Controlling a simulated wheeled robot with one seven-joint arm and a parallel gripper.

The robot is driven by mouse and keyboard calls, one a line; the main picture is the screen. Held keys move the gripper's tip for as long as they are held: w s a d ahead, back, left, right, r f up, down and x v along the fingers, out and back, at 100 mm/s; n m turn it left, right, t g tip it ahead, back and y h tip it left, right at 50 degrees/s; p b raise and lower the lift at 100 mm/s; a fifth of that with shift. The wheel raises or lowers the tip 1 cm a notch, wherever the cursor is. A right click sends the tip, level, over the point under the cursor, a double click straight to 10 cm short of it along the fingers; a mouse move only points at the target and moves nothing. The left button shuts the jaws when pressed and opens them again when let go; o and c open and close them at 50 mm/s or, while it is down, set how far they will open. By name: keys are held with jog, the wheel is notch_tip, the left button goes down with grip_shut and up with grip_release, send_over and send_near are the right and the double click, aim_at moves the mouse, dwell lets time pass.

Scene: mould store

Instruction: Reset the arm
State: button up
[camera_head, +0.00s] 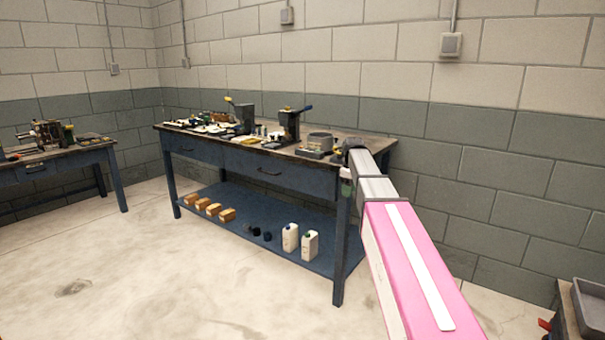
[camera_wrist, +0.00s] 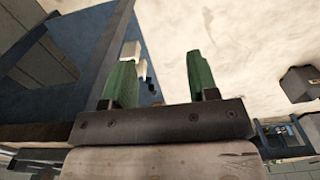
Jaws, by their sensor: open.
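My gripper (camera_wrist: 160,82) shows in the wrist view with its two green fingers set apart and nothing between them. In the head view my pink and grey arm reaches forward from the lower right toward the right end of a blue workbench (camera_head: 262,179). The far end of the arm is near the bench's right front corner, and a small green part of my gripper (camera_head: 346,188) shows there. Whether it touches the bench cannot be told.
The bench top holds two dark presses (camera_head: 290,125) and a grey round dish (camera_head: 320,141). Its lower shelf (camera_head: 270,245) holds two white jugs (camera_head: 310,245) and several brown boxes (camera_head: 227,215). A second bench (camera_head: 75,156) stands left. Open floor (camera_head: 150,270) lies in front.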

jog(key=s+f+m, duration=1)
jog(key=s+f, duration=1.7)
jog(key=s, duration=0.2)
jog(key=shift+s+f+m, duration=0.15)
jog(key=shift+f+m, duration=0.05)
jog(key=shift+m, duration=0.1)
